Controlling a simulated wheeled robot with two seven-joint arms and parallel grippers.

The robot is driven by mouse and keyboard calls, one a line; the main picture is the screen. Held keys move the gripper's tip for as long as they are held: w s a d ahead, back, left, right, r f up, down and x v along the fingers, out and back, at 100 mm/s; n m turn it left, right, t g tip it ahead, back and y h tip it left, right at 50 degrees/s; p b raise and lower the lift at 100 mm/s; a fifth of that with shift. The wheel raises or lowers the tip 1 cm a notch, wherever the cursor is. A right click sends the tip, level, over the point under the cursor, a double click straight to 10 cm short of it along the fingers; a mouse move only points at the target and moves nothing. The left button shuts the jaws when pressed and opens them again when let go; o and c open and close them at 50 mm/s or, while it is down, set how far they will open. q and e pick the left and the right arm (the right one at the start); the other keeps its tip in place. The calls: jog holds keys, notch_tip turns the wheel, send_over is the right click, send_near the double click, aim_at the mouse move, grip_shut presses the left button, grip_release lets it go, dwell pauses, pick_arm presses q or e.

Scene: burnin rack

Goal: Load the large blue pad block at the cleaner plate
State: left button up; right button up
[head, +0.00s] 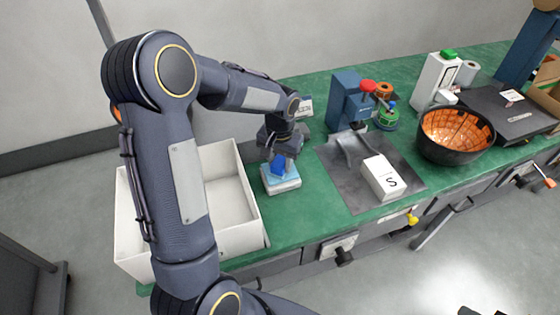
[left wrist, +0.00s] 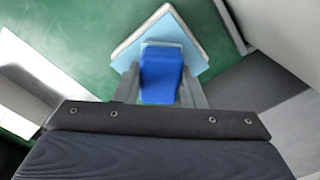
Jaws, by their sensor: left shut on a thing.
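My left gripper (head: 280,156) is shut on a bright blue block (head: 278,168), pointing down at the bench. In the left wrist view the same blue block (left wrist: 161,76) sits between the two grey fingers of my left gripper (left wrist: 160,90). Directly beneath it is a light blue pad (head: 283,181) on a white base; the pad also shows in the left wrist view (left wrist: 192,48), partly hidden by the block. I cannot tell whether the block touches the pad. My right gripper is not clearly seen.
A white open bin (head: 232,194) stands just left of the pad. To the right are a grey mat (head: 345,184), a white box marked S (head: 383,178), a blue press-like device (head: 345,100) and a copper-lined black bowl (head: 456,137). Green bench (head: 295,228) is clear in front.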

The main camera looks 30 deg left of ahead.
aim_at(280, 161)
pick_arm(q)
jog(key=shift+r+p, duration=1.95)
jog(key=shift+r, duration=0.95)
